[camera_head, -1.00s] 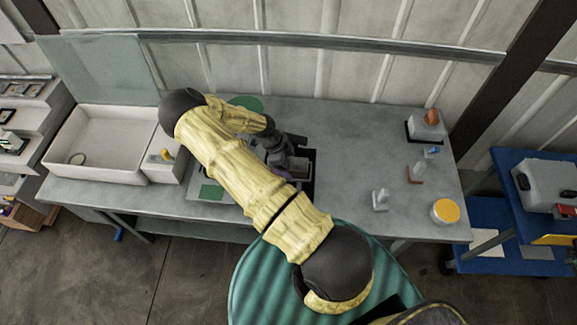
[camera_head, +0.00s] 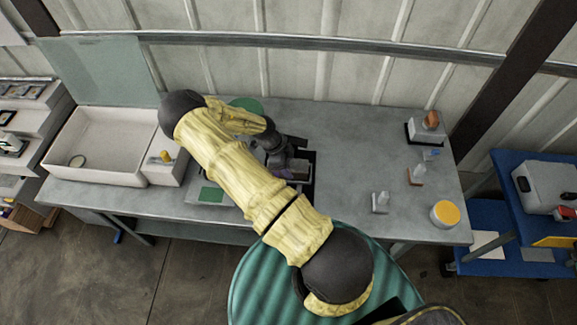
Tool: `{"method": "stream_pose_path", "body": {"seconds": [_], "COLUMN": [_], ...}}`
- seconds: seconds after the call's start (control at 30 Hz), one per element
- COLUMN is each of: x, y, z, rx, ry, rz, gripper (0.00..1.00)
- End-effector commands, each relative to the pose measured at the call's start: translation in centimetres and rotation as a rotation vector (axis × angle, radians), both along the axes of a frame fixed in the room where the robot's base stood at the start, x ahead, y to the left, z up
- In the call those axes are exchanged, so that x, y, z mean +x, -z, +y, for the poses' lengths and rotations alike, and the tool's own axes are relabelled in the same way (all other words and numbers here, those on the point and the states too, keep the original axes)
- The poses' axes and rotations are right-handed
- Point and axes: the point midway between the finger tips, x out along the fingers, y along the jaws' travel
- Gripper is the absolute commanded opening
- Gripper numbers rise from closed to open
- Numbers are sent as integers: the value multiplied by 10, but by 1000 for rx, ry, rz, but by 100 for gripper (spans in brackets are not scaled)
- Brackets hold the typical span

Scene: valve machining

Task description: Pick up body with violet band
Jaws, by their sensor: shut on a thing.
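My gripper (camera_head: 284,163) is low over the middle of the workbench, at the dark tray (camera_head: 308,172). It is shut on a small grey body with a violet tint (camera_head: 287,171), which I take to be the body with violet band. My gripper and wrist cover most of that body, so its band does not show clearly. I cannot tell whether it still touches the tray.
The grey workbench (camera_head: 345,160) is clear right of the tray. Several small fittings, a yellow-lidded jar (camera_head: 445,213) and a block with an orange top (camera_head: 427,126) stand at its right. A white basin (camera_head: 100,145) is at left. A blue cart (camera_head: 540,190) stands right.

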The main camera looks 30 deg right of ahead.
Motion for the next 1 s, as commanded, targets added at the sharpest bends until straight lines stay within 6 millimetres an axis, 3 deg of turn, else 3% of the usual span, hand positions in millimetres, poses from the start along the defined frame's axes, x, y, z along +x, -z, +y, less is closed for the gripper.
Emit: {"method": "stream_pose_path", "body": {"seconds": [0.27, 0.7, 1.0], "x": [1, 1, 0], "y": [-24, -90, -99], "z": [0, 0, -1], "rx": [0, 0, -2], "ry": [0, 0, 2], "rz": [-4, -2, 1], "gripper": [2, 2, 2]}}
